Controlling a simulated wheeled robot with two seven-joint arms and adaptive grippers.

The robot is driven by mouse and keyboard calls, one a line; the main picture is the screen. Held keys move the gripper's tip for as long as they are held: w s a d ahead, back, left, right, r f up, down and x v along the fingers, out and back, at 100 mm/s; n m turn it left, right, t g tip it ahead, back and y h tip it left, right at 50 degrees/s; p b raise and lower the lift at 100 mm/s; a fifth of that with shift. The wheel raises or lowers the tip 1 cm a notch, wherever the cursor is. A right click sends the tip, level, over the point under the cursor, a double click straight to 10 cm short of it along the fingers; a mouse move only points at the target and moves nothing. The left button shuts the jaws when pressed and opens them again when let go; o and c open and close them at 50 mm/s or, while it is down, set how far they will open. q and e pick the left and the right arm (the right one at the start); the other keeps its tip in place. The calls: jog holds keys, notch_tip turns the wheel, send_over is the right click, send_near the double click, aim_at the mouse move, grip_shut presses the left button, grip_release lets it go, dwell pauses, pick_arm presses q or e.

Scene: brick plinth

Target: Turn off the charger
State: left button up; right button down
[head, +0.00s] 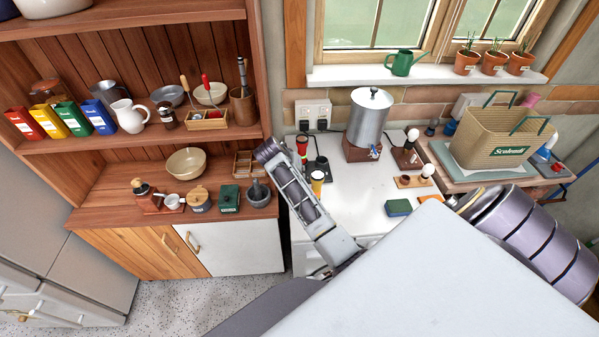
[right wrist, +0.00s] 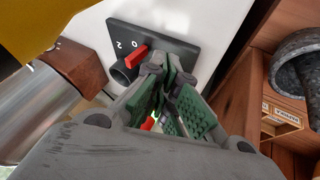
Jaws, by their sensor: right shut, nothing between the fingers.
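The charger (head: 320,164) is a small black unit on the white counter, left of the metal urn. In the right wrist view the charger (right wrist: 168,42) shows as a dark plate with white marks. A red lever (right wrist: 137,54) stands on it, and I cannot tell its setting. My right gripper (right wrist: 163,75) is shut and empty, with its fingertips close to the charger's near edge, by the lever. I cannot tell whether they touch. In the head view my own arm link hides much of this area. My left gripper is not in view.
The metal urn (head: 370,118) stands right of the charger. A yellow-topped item (head: 317,182) and a red-topped item (head: 302,144) stand close by. The mortar (head: 262,195) is on the wooden cabinet to the left. A basket (head: 490,140) sits far right.

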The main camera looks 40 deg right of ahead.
jog(key=shift+w+a+r, duration=0.1)
jog(key=shift+w+a, duration=0.05)
jog(key=shift+a+r, duration=0.5)
jog(key=s+d+b+v, duration=0.1)
jog(key=v, duration=0.7)
jog(key=shift+r, duration=0.55)
jog(key=shift+a, duration=0.1)
